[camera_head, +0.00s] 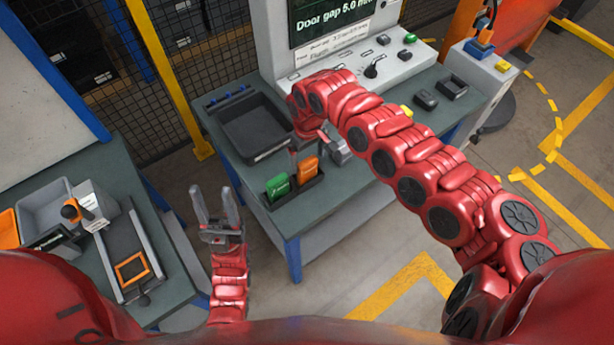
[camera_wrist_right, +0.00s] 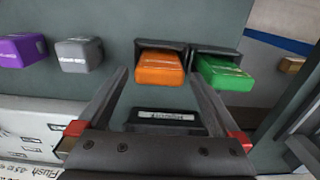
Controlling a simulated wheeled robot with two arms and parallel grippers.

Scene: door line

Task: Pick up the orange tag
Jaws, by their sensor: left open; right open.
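The orange tag (camera_head: 307,169) stands in a black holder (camera_head: 297,190) on the grey-green table, beside a green tag (camera_head: 278,186). In the right wrist view the orange tag (camera_wrist_right: 159,68) sits in its black slot, with the green tag (camera_wrist_right: 224,73) in the slot to its right. My right gripper (camera_wrist_right: 157,76) is open and empty; its fingers point toward the orange tag, one to each side, and I cannot tell whether they touch it. In the head view my right arm partly hides this gripper. My left gripper (camera_head: 211,194) is open and empty, left of the table.
A grey tag (camera_wrist_right: 79,54) and a purple tag (camera_wrist_right: 22,50) lie left of the orange one in the wrist view. A black tray (camera_head: 247,127) is behind the holder. A console with a screen (camera_head: 330,18) stands at the back. A side table (camera_head: 150,225) is at left.

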